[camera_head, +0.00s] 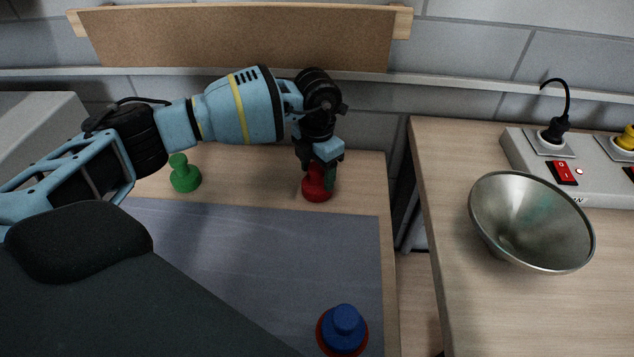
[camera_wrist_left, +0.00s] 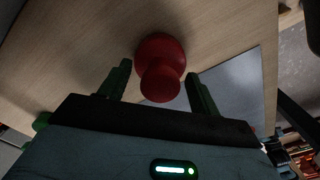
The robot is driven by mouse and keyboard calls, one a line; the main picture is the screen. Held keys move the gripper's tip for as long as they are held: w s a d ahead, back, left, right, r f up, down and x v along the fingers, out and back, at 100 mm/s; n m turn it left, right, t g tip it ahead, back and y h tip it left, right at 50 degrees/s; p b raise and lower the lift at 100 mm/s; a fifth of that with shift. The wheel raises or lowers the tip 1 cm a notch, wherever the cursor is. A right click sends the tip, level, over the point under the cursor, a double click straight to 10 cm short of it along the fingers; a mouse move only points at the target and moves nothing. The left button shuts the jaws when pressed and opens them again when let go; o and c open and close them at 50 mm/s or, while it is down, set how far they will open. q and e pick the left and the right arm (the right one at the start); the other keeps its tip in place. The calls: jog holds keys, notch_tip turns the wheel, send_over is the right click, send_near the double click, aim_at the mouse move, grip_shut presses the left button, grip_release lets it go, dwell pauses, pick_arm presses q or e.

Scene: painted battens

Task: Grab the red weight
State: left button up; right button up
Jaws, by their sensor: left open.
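The red weight (camera_head: 317,191) stands upright on the wooden table behind the grey mat, with a wide base and a knob on top. My left gripper (camera_head: 319,174) is directly over it, its fingers reaching down beside the knob. In the left wrist view the red weight (camera_wrist_left: 161,72) lies between and slightly beyond the tips of the two open green fingers (camera_wrist_left: 158,78), with gaps on both sides. The gripper partly hides the weight's knob in the head view. My right gripper is not in view.
A green weight (camera_head: 184,176) stands left of the red one. A blue weight (camera_head: 344,327) with a red rim beneath it is at the mat's (camera_head: 290,250) front right. A metal bowl (camera_head: 530,222) and a socket box (camera_head: 600,180) are on the right table, across a gap.

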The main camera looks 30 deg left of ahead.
pick_arm(q)
grip_shut()
jog(key=shift+r, duration=0.1)
dwell(0.4)
jog(key=shift+w+r, duration=0.1)
jog(key=shift+r, duration=0.4)
notch_tip(320, 180, up, 2)
jog(key=shift+r, duration=0.2)
jog(key=s+d, duration=0.2)
jog(key=s, duration=0.5)
jog(key=s+d+r, duration=0.1)
jog(key=s+d, duration=0.2)
jog(key=s, duration=0.5)
jog(key=shift+d+r, duration=0.2)
jog(key=shift+r, duration=0.05)
